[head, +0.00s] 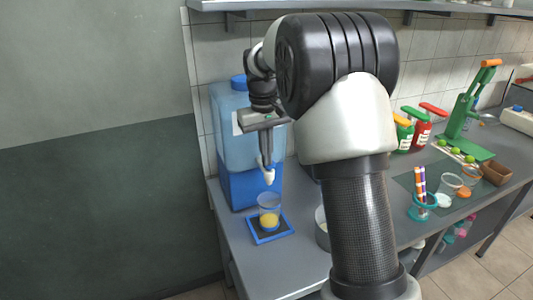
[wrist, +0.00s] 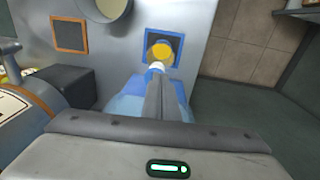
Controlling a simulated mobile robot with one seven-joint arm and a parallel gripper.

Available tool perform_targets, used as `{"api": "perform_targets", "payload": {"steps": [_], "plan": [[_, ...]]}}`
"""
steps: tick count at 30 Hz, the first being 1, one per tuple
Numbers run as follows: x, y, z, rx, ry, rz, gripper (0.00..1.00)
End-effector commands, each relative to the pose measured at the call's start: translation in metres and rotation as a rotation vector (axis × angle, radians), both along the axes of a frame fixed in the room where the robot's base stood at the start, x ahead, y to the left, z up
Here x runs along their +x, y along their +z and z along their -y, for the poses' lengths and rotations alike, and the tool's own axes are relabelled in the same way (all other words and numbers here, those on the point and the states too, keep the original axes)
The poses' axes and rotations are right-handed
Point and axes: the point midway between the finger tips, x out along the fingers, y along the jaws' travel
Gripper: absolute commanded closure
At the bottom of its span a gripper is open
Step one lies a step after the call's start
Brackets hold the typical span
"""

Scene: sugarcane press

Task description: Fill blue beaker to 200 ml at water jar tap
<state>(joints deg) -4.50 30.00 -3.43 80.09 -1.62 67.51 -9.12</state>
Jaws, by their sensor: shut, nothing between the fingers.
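The water jar (head: 232,125), light blue above and deeper blue below, stands at the counter's left end. A clear beaker (head: 269,203) with a bluish band and yellow contents stands upright on a blue-edged dark mat (head: 262,239) before the jar. It also shows in the wrist view (wrist: 161,46), just beyond my fingertips. My gripper (head: 268,177) is shut and empty, pointing down in front of the jar, above and apart from the beaker. In the wrist view the shut fingers (wrist: 157,72) end at a whitish tip. I cannot make out the tap; my gripper covers that area.
A pale round container (head: 321,228) stands right of the mat, partly behind my arm. Further right are green and red bottles (head: 421,130), a green press (head: 466,110), a holder with sticks (head: 421,205) and a brown box (head: 497,173). A wall shelf runs above.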

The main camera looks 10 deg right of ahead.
Motion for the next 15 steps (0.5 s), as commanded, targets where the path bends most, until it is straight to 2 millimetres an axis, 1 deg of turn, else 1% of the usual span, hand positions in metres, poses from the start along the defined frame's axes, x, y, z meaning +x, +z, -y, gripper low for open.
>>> {"api": "perform_targets", "payload": {"steps": [3,5,15], "plan": [[0.0,-0.017,0.0,0.0,0.0,-0.004,1.0],[0.0,-0.022,0.0,0.0,0.0,-0.005,1.0],[-0.002,-0.027,0.0,0.0,0.0,-0.013,1.0]]}}
